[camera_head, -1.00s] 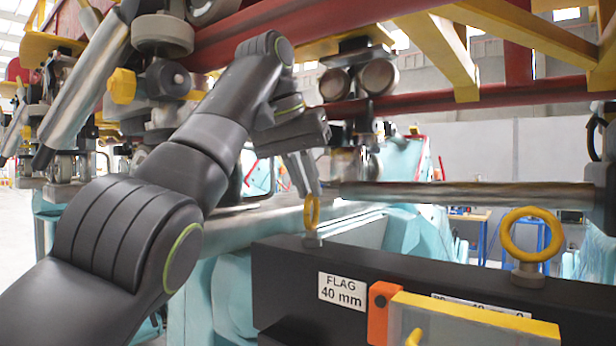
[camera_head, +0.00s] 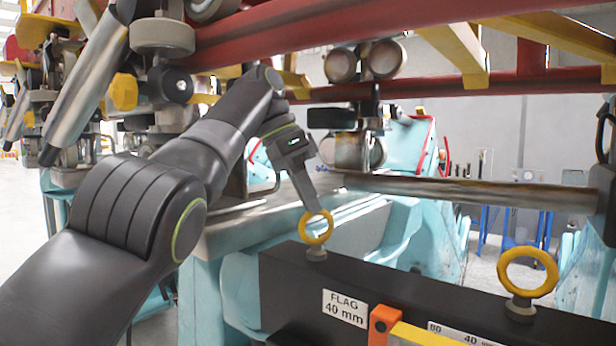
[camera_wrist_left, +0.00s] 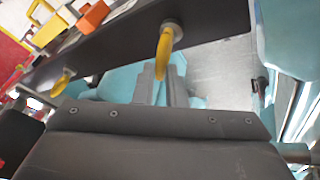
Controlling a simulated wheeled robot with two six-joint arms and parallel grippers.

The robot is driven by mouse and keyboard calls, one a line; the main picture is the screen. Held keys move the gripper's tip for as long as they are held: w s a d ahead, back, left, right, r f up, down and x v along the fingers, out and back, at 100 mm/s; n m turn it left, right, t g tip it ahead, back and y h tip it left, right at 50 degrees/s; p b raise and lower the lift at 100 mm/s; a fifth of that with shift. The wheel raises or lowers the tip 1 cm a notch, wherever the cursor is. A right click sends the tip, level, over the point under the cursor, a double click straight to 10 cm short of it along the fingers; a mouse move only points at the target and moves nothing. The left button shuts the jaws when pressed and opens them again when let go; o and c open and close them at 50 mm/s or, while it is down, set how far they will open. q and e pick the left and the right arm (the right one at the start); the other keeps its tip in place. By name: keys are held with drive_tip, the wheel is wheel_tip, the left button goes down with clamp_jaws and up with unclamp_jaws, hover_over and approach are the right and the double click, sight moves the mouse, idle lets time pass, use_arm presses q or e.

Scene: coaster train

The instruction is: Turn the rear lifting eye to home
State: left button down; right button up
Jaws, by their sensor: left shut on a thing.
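Two yellow ring lifting eyes stand on a black beam (camera_head: 290,290). The farther eye (camera_head: 303,235) is at the beam's left end, its ring nearly face-on to the head camera. The nearer eye (camera_head: 504,273) stands to the right, also nearly face-on. My left gripper (camera_head: 314,208) reaches down from above and is shut on the farther eye's ring. In the left wrist view this eye (camera_wrist_left: 163,50) rises from the beam between my two fingers (camera_wrist_left: 160,84), and the other eye (camera_wrist_left: 62,82) is at left. Which eye is the rear one is not marked. My right gripper is out of view.
A "FLAG 40 mm" label (camera_head: 345,308) and an orange block (camera_head: 382,319) with a yellow bar are on the beam's front. A metal rod (camera_head: 460,191) runs behind the eyes. Red rails and wheel assemblies (camera_head: 365,62) hang close above my left arm.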

use_arm(q)
drive_tip(key=shift+w+r+m+g+p, duration=0.1)
drive_tip(key=shift+r+m+g+p, duration=0.15)
drive_tip(key=shift+m+p, duration=0.7)
drive_tip(key=shift+f+p, duration=0.2)
drive_tip(key=shift+p, duration=0.25)
drive_tip(key=shift+m, duration=0.25)
drive_tip(key=c, duration=1.5)
unclamp_jaws()
drive_tip(key=shift+w+d+f, duration=0.1)
drive_tip(key=shift+w+d, duration=0.05)
